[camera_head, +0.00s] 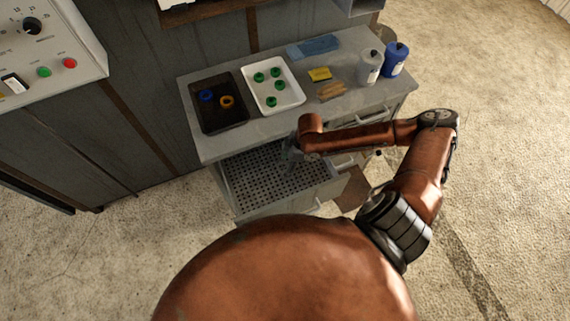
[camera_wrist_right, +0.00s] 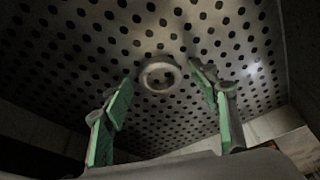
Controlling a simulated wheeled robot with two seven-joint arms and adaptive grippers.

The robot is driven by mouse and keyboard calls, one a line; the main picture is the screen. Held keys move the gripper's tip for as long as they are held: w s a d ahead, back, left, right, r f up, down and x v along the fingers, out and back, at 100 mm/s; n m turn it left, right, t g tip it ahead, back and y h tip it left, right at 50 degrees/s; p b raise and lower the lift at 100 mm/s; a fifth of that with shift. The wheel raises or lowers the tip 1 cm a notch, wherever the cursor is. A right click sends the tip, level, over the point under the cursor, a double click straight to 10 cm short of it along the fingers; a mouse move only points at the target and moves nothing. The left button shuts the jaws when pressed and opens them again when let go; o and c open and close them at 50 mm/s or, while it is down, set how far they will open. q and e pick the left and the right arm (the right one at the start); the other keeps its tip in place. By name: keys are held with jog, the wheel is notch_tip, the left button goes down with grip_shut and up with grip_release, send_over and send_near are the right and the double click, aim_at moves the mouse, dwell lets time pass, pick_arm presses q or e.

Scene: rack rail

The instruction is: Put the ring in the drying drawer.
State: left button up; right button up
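The drying drawer (camera_head: 245,178) is pulled out under the worktop and has a perforated metal floor, which fills much of the right wrist view (camera_wrist_right: 215,40). A pale grey ring (camera_wrist_right: 146,76) appears to lie flat on that floor, seen between and beyond my right fingertips. My right gripper (camera_head: 290,153) is inside the drawer opening near the worktop's front edge. Its green-padded fingers are spread apart with a gap around the ring and nothing held. The ring in the drawer cannot be made out in the head view. My left gripper is not in view.
On the worktop (camera_head: 225,146) are a black tray (camera_head: 222,121) with a blue and an orange ring, a white tray (camera_head: 290,97) with several green rings, a yellow box (camera_head: 319,74), a white bottle (camera_head: 370,66) and a blue bottle (camera_head: 395,60). A control panel (camera_head: 55,35) stands left.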

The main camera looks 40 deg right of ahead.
jog(key=p+v, duration=0.2)
jog(key=v, duration=1)
jog(key=shift+r, duration=0.1)
